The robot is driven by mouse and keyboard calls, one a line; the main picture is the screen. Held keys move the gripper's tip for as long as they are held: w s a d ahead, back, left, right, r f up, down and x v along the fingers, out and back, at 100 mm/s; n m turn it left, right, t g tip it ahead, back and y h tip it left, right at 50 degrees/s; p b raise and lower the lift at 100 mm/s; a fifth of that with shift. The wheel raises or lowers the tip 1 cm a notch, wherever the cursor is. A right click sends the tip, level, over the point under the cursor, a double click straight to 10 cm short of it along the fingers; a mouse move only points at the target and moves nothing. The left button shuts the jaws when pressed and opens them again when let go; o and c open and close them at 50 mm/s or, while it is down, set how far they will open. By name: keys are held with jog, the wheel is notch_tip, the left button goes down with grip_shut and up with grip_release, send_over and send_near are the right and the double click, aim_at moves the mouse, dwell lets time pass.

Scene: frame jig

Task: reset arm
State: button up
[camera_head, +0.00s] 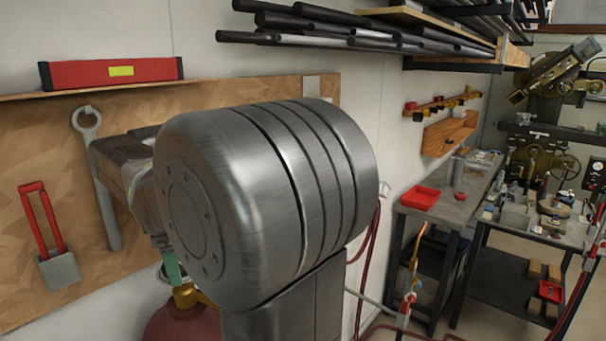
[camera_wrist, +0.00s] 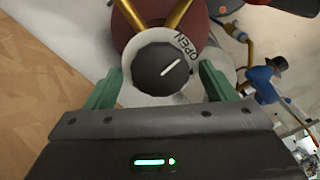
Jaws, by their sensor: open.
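My gripper (camera_wrist: 159,75) is open in the wrist view, with one green finger on each side of a dark round knob (camera_wrist: 161,69). The knob has a white pointer line and sits on a pale dial plate marked OPEN (camera_wrist: 187,46). The fingers stand apart from the knob's sides; I cannot tell how far its face reaches between them. In the head view my large grey arm joint hides most of the gripper; a green finger (camera_head: 171,266) shows just above a brass fitting (camera_head: 185,294) on a dark red rounded body (camera_head: 172,323).
A wooden wall board holds a wrench (camera_head: 103,185) and a red-handled tool (camera_head: 47,240). A red level (camera_head: 112,72) lies on its top ledge. Dark pipes (camera_head: 340,30) lie on an overhead rack. A workbench with a red tray (camera_head: 420,198) stands right. A blue valve handle (camera_wrist: 263,84) is near the right finger.

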jog(key=shift+m, duration=0.7)
jog(key=shift+d, duration=0.1)
